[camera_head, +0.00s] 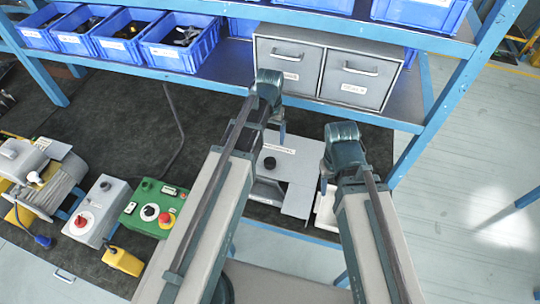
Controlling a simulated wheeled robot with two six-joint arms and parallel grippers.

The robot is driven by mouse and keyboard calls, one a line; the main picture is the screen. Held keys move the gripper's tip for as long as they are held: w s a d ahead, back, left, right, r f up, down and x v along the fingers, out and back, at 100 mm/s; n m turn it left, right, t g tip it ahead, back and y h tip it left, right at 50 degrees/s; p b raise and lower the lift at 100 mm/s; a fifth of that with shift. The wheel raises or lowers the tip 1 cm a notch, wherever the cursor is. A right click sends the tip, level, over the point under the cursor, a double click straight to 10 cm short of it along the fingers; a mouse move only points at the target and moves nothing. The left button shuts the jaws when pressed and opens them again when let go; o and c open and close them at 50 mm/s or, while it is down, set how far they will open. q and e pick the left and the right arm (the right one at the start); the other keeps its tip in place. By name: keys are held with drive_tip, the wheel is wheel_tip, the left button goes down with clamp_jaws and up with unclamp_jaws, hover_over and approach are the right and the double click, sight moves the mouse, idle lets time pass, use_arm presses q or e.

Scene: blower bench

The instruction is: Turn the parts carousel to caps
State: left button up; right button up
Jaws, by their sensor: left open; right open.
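A pale grey flat-topped unit (296,168) stands on the bench between my two arms. It has a small label and a black knob (270,163) on top, and may be the parts carousel. My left arm hides its left part, and I cannot read any caps mark. My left gripper (281,128) hangs above and behind the unit, its fingers mostly hidden by its own wrist. My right gripper (323,184) is over the unit's right side, also mostly hidden by its wrist. Nothing shows held in either; both are open.
Two grey drawers (322,70) stand on the blue shelf behind, with blue parts bins (178,42) to their left. On the bench at left are a green control box (153,208), a grey switch box (98,210) and a motor (50,188). Open floor lies right.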

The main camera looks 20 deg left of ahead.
sight(270, 161)
use_arm(q)
drive_tip(key=shift+f, duration=0.15)
wheel_tip(270, 161, down, 14)
drive_tip(key=b, duration=1.4)
drive_tip(key=shift+r, duration=0.2)
clamp_jaws()
